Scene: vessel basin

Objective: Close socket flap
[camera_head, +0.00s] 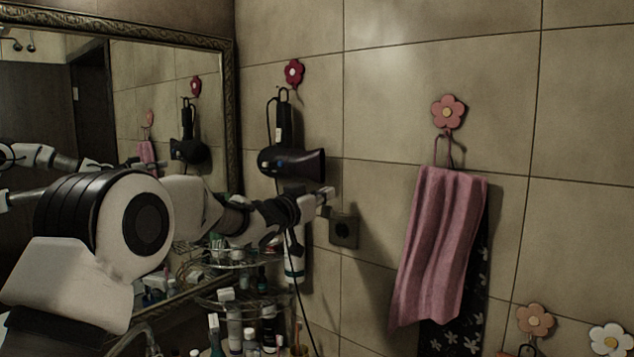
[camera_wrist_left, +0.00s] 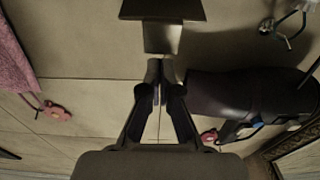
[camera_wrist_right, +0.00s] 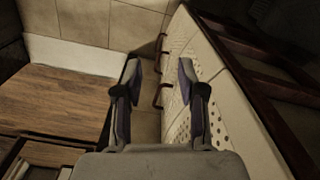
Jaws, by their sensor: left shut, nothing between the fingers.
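The dark wall socket (camera_head: 344,231) is on the tiled wall between the hair dryer and the pink towel. Its flap (camera_wrist_left: 163,38) stands out from the socket body (camera_wrist_left: 163,9) in the left wrist view, so it looks open. My left gripper (camera_head: 326,195) is shut and empty, just above the socket in the head view. In the left wrist view its fingertips (camera_wrist_left: 158,72) are close to the flap edge; I cannot tell whether they touch. My right gripper (camera_wrist_right: 160,70) is open and empty, away from the socket.
A black hair dryer (camera_head: 291,162) hangs close beside my left gripper, its cord dangling below. A pink towel (camera_head: 440,245) hangs to the right. A shelf of bottles (camera_head: 250,310) stands below and a framed mirror (camera_head: 232,110) is left. A white perforated basket (camera_wrist_right: 200,95) is near my right gripper.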

